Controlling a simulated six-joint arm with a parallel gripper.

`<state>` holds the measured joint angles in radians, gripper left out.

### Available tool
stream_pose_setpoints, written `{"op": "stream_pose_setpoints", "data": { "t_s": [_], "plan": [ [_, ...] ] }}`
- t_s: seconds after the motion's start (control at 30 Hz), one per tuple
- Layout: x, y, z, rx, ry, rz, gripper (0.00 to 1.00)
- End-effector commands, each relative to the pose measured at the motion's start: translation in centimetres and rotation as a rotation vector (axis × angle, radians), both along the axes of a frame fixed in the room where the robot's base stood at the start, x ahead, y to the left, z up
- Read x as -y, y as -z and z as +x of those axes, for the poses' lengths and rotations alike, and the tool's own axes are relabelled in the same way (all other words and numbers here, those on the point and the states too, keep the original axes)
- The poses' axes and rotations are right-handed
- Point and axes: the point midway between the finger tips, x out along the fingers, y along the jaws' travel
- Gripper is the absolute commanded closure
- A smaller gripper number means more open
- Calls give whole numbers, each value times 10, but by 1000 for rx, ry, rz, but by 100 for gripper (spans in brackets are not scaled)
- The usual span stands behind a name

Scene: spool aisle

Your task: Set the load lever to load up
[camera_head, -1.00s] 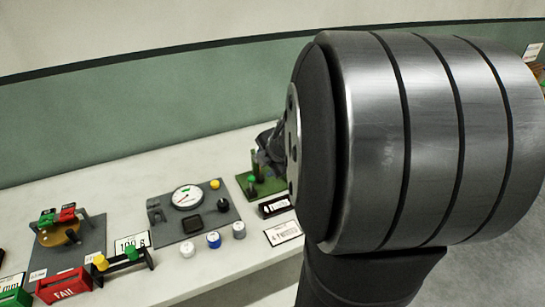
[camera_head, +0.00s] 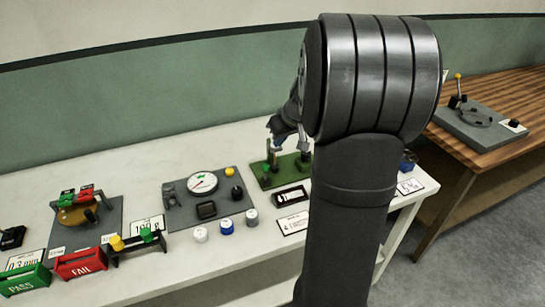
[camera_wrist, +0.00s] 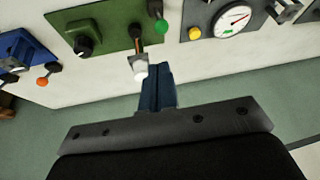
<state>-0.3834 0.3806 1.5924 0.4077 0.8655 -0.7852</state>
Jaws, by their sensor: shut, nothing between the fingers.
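No lever carries a label I can read as load, so I cannot tell for sure which one is the load lever. The wrist view shows the board (camera_wrist: 110,25), the green knob (camera_wrist: 162,26), a black knob (camera_wrist: 84,45) and an upright post with a pale tip (camera_wrist: 140,70). My gripper (camera_wrist: 157,80) is shut and empty, with its fingertips close beside the pale tip; contact is unclear. In the head view my gripper (camera_head: 277,124) is over the board, partly hidden by my arm.
A grey gauge panel (camera_head: 180,213) with a dial (camera_head: 202,182) stands left of the board. PASS (camera_head: 25,281) and FAIL (camera_head: 80,264) boxes are further left. A wooden table (camera_head: 510,90) holds a grey device with a yellow-knobbed lever (camera_head: 458,77). A blue panel (camera_wrist: 22,50) lies beyond the green board.

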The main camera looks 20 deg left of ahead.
Motion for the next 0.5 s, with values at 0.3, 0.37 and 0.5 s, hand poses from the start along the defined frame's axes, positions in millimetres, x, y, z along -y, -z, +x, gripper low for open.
{"op": "stream_pose_setpoints", "data": {
  "t_s": [0.3,0.37,0.5],
  "plan": [
    [-7,10,23,-322,555,42,100],
    [-8,11,27,-373,655,45,100],
    [-9,14,34,-464,843,45,100]
  ]
}}
